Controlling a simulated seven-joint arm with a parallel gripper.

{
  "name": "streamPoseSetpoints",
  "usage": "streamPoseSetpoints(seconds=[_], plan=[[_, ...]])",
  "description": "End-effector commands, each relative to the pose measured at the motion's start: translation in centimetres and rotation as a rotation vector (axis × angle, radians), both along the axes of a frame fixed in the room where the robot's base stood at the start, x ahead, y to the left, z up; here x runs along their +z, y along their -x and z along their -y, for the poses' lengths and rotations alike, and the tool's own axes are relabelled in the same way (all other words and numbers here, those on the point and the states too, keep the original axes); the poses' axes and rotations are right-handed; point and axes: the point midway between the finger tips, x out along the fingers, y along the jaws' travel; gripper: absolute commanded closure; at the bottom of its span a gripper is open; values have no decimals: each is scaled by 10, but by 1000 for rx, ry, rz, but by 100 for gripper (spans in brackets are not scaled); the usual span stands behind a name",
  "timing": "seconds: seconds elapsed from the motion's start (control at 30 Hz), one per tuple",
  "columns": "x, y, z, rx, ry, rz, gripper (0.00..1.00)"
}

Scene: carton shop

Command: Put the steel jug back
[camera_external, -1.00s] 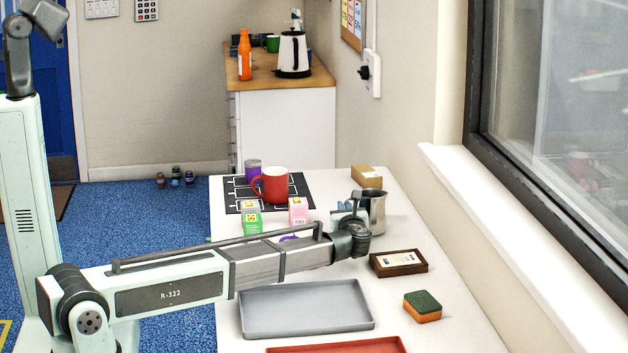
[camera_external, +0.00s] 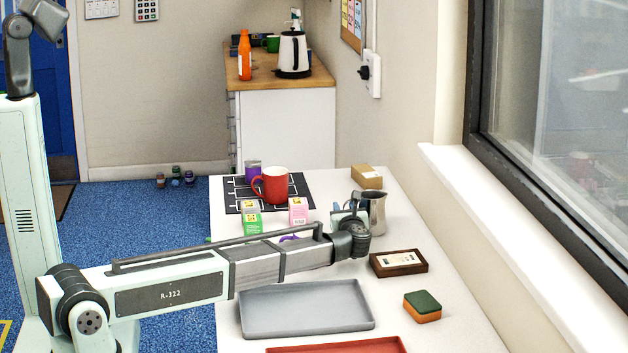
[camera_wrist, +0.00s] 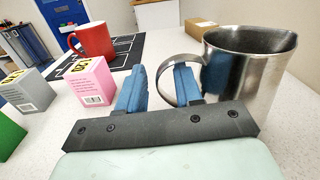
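The steel jug (camera_external: 376,212) stands upright on the white table, just beyond the end of my arm. In the wrist view the jug (camera_wrist: 245,88) fills the right side, its handle loop pointing left. My gripper (camera_wrist: 158,80) is open, its two blue fingers apart. The outer strand of the handle (camera_wrist: 164,76) shows between the fingers, and the right finger overlaps the loop's opening. I cannot tell whether either finger touches the handle. In the external view my gripper (camera_external: 349,208) is partly hidden by the wrist.
A pink carton (camera_external: 298,211), a green carton (camera_external: 251,219) and a red mug (camera_external: 275,185) stand left of the jug. A cardboard box (camera_external: 367,176) is behind it. A framed piece (camera_external: 399,263), a sponge (camera_external: 422,307) and a grey tray (camera_external: 306,308) lie nearer.

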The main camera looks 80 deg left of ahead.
Motion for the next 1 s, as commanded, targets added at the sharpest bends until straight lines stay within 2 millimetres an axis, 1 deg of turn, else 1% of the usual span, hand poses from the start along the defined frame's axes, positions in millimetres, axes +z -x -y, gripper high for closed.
streamPoseSetpoints(seconds=[0.17, 0.4, 0.6, 0.8, 1.0], plan=[[1, 2, 21, -2, 0, 0, 65], [1, 4, 66, -2, 0, 0, 65], [1, 4, 98, -2, 0, 0, 65], [1, 5, 116, 0, -1, 0, 65], [0, 4, 120, 0, -1, 0, 65]])
